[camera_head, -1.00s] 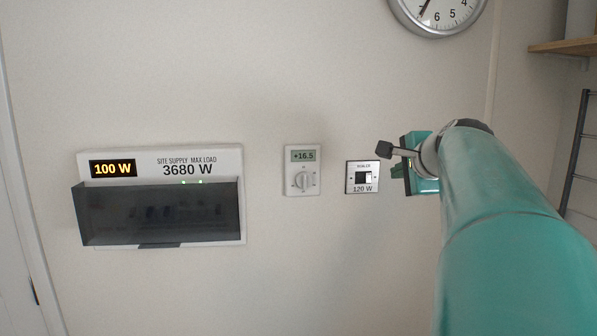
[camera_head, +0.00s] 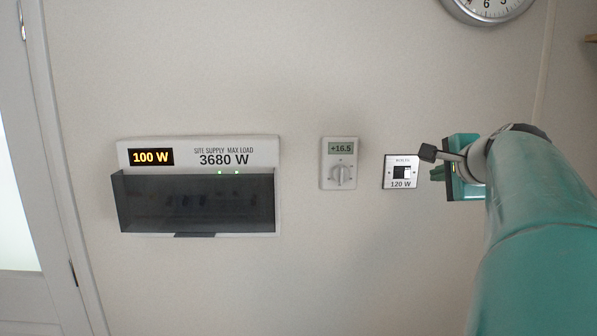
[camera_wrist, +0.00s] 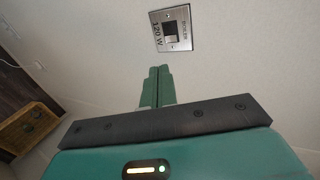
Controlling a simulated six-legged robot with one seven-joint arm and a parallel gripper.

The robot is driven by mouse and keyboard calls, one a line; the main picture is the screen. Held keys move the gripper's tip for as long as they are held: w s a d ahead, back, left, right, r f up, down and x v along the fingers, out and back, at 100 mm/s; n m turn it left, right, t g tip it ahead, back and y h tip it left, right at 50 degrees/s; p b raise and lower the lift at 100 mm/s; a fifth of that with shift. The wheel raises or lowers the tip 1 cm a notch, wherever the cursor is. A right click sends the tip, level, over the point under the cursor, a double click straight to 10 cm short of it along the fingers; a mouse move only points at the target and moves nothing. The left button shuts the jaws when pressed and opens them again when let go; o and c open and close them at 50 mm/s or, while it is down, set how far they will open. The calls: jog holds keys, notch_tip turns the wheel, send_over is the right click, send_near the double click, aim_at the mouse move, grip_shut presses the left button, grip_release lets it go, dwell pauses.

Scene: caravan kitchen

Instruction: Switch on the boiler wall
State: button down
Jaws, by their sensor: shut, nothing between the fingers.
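The boiler wall switch (camera_head: 401,171) is a small metal plate marked "BOILER" and "120 W". Its rocker is dark on the left and white on the right. The plate also shows near the top of the wrist view (camera_wrist: 184,42). My gripper (camera_head: 437,173) is just right of the plate in the head view, apart from it. In the wrist view its two green fingers (camera_wrist: 157,86) are together with nothing between them, pointing toward the wall below the plate. The gap to the wall is hard to judge.
A thermostat (camera_head: 339,164) reading +16.5 is left of the switch. Further left is a supply panel (camera_head: 256,153) showing 100 W and 3680 W max load, with a dark cover (camera_head: 195,205). A clock (camera_head: 487,8) hangs above. A door (camera_head: 25,290) is at far left.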

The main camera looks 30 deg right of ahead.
send_near(407, 178)
jog(key=x, duration=0.5)
jog(key=shift+d+f, duration=0.15)
jog(key=shift+f, duration=0.1)
jog(key=shift+w+d, duration=0.25)
jog(key=shift+w, duration=0.25)
jog(key=shift+w+d+f, duration=0.1)
jog(key=shift+w+f, duration=0.05)
jog(key=shift+w, duration=0.1)
